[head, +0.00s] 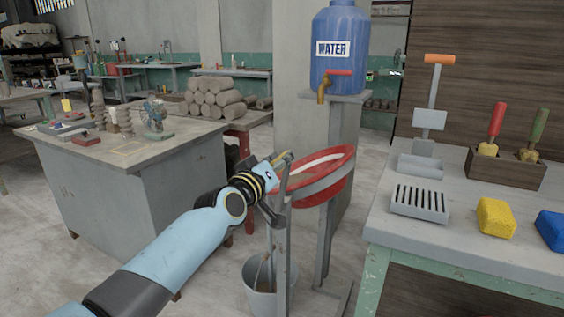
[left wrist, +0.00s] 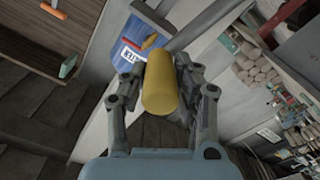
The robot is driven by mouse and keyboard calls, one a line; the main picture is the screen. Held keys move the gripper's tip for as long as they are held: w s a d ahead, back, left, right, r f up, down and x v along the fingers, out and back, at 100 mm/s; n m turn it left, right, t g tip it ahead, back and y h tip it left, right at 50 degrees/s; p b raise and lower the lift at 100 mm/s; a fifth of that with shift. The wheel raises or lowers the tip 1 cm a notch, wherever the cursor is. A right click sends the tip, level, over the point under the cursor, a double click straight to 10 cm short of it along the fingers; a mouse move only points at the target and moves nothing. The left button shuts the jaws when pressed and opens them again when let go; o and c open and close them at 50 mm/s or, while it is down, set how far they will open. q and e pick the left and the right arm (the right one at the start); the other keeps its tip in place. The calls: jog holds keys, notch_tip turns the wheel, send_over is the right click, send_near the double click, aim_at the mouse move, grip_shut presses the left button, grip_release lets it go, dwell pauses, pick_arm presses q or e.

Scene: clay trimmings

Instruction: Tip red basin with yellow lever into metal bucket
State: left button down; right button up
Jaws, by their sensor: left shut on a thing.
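The red basin (head: 344,158) hangs in a grey metal stand and is tilted, its right side higher than its left. Its contents cannot be made out. The yellow lever (head: 284,158) is at the left of the basin, mostly covered by my gripper; it shows large in the left wrist view (left wrist: 160,85). My left gripper (head: 274,166) is shut on the lever, with one finger on each side of it. The metal bucket (head: 261,302) stands upright on the floor below, to the left of the basin, partly behind a stand post. My right gripper is out of view.
A blue water tank (head: 345,55) with a tap stands behind the basin. A workbench (head: 500,255) with a yellow sponge (head: 496,216) and a grey slotted tray (head: 420,202) is at right. A grey table (head: 160,160) is at left.

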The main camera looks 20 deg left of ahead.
pick_arm(q)
jog(key=c, duration=1)
grip_release()
jog(key=shift+a+f, duration=0.1)
jog(key=shift+a, duration=0.05)
jog(key=shift+s, duration=0.1)
jog(key=s, duration=1.2)
jog(key=shift+a, duration=0.15)
